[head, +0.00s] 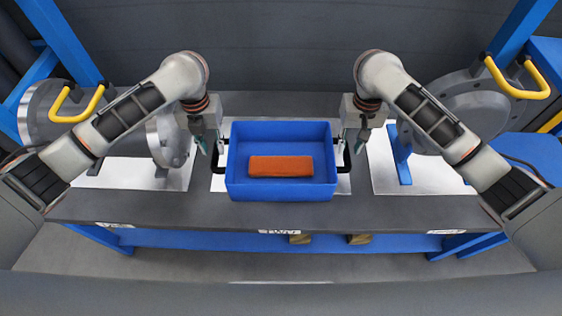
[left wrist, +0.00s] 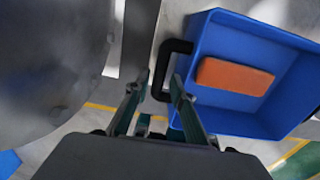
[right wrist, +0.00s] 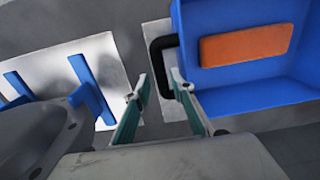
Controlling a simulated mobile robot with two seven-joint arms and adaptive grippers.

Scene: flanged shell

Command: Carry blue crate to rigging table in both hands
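The blue crate (head: 280,192) sits level on a white patch of a dark-topped table (head: 400,212), with an orange block (head: 281,166) inside. It has a black handle at its left end (head: 217,155) and one at its right end (head: 345,157). My left gripper (head: 207,146) is by the left handle; in the left wrist view its fingers (left wrist: 158,82) stand apart with the handle (left wrist: 160,72) between them. My right gripper (head: 358,142) is by the right handle; in the right wrist view its fingers (right wrist: 160,78) are apart around the handle (right wrist: 153,60). Whether either touches is unclear. The table labels are unreadable.
A grey flanged cylinder (head: 125,138) with a yellow handle stands left of the crate. Another flanged grey part (head: 465,110) stands to the right, beside a blue bracket (head: 398,155). Blue posts rise at both sides. The table's front strip is clear.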

